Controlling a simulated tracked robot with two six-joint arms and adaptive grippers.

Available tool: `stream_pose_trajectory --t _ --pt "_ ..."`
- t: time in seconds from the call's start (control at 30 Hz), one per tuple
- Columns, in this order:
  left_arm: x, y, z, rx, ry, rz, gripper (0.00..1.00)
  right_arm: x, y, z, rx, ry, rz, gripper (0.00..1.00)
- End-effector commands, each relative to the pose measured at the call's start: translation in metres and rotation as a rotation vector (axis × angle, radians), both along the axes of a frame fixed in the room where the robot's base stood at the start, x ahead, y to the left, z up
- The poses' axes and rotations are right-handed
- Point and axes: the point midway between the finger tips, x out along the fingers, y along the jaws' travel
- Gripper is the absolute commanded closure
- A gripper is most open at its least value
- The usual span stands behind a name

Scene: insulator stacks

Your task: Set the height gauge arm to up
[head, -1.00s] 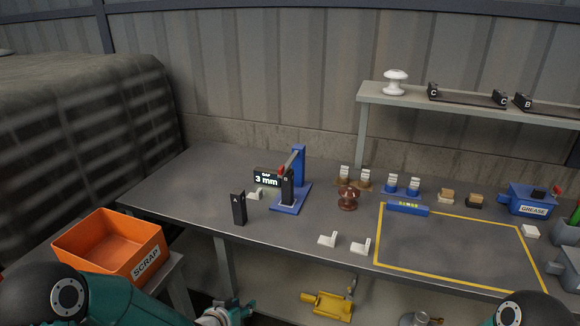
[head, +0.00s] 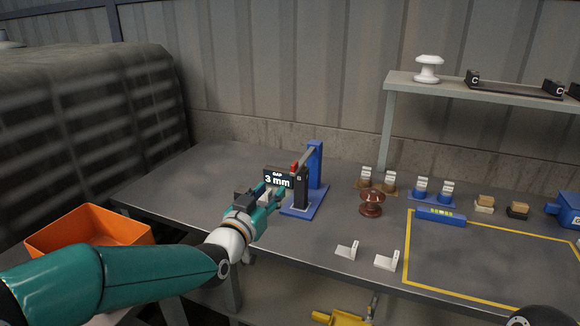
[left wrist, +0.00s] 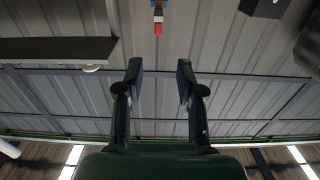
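The height gauge (head: 315,165) has a blue post on a blue base on the bench. Its grey gauge arm (head: 304,158) runs from near the post top toward a red tip (head: 294,167), close above a black block marked B (head: 301,194). A dark display (head: 278,180) reads "GAP 3 mm". My left gripper (head: 272,192) is just left of the gauge, in front of the display's lower part, holding nothing I can see. In the left wrist view its fingers (left wrist: 159,75) are spread apart, with a red and blue part (left wrist: 158,18) beyond them.
Right of the gauge stand a brown insulator (head: 372,203), white L-shaped pieces (head: 387,261) and a blue level (head: 436,216). A yellow outline (head: 407,250) marks a clear bench area. A shelf (head: 389,120) stands behind; an orange bin (head: 90,238) is at lower left.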

Motion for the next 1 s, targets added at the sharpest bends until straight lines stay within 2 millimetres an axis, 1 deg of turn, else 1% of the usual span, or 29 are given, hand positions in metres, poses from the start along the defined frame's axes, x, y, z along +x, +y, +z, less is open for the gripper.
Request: stream_pose_trajectory --t 0.3,0.6,0.8,1.0 --pt "0.058 -0.022 0.0 0.0 0.002 -0.005 0.62 0.0 0.0 0.014 0.0 0.0 0.0 0.52" --pt "0.107 -0.038 0.0 0.0 0.002 -0.005 0.62 0.0 0.0 0.025 0.0 0.0 0.0 0.52" --pt "0.131 -0.046 0.0 0.0 0.002 -0.005 0.62 0.0 0.0 0.031 0.0 0.0 0.0 0.52" --pt "0.142 -0.049 0.0 0.0 0.002 -0.005 0.62 0.0 0.0 0.033 0.0 0.0 0.0 0.52"
